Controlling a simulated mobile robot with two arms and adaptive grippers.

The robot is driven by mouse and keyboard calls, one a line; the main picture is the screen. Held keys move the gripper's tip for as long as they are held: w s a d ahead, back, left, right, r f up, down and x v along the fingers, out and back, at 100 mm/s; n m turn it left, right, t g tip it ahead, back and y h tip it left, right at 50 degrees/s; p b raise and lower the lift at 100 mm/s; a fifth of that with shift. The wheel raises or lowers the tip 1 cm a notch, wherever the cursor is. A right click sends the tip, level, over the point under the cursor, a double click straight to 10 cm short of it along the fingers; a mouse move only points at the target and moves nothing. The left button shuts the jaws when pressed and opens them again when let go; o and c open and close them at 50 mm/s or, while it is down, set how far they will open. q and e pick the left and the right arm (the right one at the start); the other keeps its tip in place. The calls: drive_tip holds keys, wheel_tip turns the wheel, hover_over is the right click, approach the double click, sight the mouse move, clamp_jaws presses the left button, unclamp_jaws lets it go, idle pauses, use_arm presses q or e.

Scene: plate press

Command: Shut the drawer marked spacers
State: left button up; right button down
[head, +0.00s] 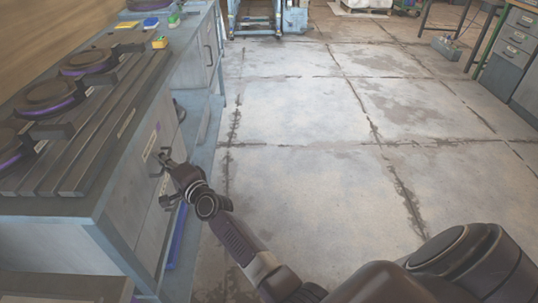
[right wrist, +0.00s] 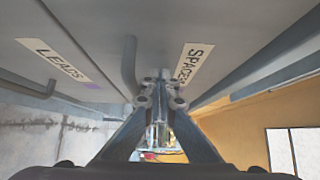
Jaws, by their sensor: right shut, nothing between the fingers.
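The drawer marked SPACERS (right wrist: 230,42) shows in the right wrist view as a grey front with a pale label (right wrist: 193,63). A dark bar handle (right wrist: 129,66) stands out just left of that label. My right gripper (right wrist: 160,88) is shut and empty, its tips close to the front by the handle and label. Whether they touch it, I cannot tell. In the head view my right gripper (head: 167,160) is at the side of the workbench. How far the drawer stands out is not clear. My left gripper is not in view.
A front marked LEADS (right wrist: 58,60) lies left of the spacers label in the wrist view. The workbench (head: 60,207) carries dark rails and round plates (head: 50,92). A yellow block (head: 160,43) sits near its edge. The concrete floor (head: 310,150) to the right is clear.

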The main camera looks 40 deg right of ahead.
drive_tip(key=shift+a+r, duration=0.2)
drive_tip(key=shift+a, duration=0.05)
drive_tip(key=shift+s+f, duration=0.15)
drive_tip(key=shift+s, duration=0.35)
drive_tip(key=s+d, duration=0.2)
drive_tip(key=s, duration=0.8)
drive_tip(key=shift+s+d, duration=0.35)
drive_tip(key=shift+s, duration=0.05)
